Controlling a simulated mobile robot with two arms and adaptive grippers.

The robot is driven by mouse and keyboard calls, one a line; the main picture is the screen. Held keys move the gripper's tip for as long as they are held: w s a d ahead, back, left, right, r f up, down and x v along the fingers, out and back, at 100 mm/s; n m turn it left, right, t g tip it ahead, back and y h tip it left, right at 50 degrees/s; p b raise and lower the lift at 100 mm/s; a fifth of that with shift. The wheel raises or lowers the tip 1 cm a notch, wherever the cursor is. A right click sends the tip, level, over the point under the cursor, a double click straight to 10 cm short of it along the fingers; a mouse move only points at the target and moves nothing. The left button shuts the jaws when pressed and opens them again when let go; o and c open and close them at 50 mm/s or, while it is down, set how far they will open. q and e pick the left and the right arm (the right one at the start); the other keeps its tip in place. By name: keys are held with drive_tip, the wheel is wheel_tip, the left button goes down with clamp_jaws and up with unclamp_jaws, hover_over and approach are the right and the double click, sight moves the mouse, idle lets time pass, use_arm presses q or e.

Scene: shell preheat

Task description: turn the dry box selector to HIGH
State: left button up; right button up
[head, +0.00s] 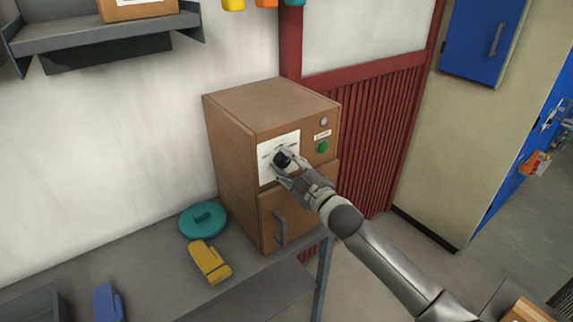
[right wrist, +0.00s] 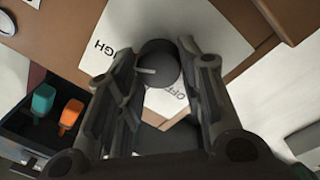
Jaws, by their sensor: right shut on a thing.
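The dry box (head: 230,150) is a brown cabinet standing on the grey bench. A white dial plate (head: 290,140) is on its front, with the dark round selector knob (head: 281,157) in the middle. My right gripper (head: 284,166) is shut on the knob, one finger on each side. In the right wrist view the knob (right wrist: 158,64) sits between the fingertips. Its pale pointer line faces left in that picture. The plate (right wrist: 215,40) shows part of HIGH at upper left and OFF below the knob. Other markings are hidden by the fingers. My left gripper is out of view.
A green button (head: 323,147) and a grey round part sit right of the plate. The box door has a handle (head: 280,228) below. A teal lid (head: 203,219), a yellow object (head: 209,262) and a blue object (head: 108,302) lie on the bench (head: 150,285).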

idle(0.5)
drive_tip(key=o, duration=1)
drive_tip(key=shift+o, duration=0.2)
drive_tip(key=v, duration=1.2)
drive_tip(key=shift+f, duration=0.1)
